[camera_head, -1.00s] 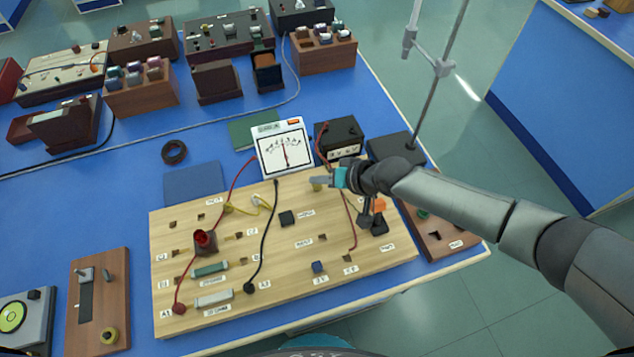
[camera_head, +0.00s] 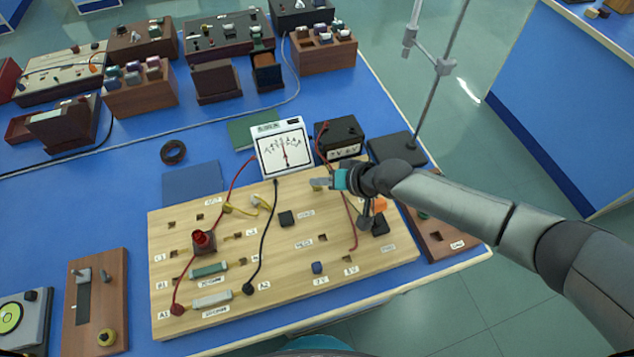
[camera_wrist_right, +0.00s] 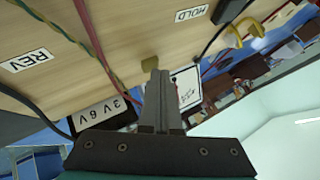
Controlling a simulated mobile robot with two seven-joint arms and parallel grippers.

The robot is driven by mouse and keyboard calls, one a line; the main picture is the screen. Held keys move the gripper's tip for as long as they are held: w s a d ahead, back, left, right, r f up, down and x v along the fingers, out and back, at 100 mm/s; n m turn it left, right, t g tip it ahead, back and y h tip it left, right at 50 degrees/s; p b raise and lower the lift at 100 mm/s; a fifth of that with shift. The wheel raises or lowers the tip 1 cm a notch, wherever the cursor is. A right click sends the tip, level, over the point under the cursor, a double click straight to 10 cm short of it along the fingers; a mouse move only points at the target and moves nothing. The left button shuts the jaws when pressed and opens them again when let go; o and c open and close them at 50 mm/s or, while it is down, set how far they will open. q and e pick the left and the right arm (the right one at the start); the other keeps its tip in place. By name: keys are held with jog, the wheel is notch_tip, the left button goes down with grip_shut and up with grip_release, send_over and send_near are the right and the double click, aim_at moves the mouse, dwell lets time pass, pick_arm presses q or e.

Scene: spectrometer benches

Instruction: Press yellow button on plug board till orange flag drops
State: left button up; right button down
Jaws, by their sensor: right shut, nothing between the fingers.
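The wooden plug board (camera_head: 205,325) lies on the blue bench. How far the button is pressed in cannot be told. The white meter (camera_head: 284,149) stands behind the board. The small window at its top right (camera_head: 293,121) is dark, with no orange showing.
A black battery box (camera_head: 339,140) stands right of the meter, with a stand base (camera_head: 396,149) beside it. Red, black and yellow leads cross the board. An orange-topped part (camera_head: 379,205) sits below my right forearm. Wooden boxes fill the back of the bench.

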jog(key=shift+r+p, duration=0.85)
notch_tip(320, 180, up, 5)
jog(key=p, duration=0.4)
jog(key=shift+p, duration=0.35)
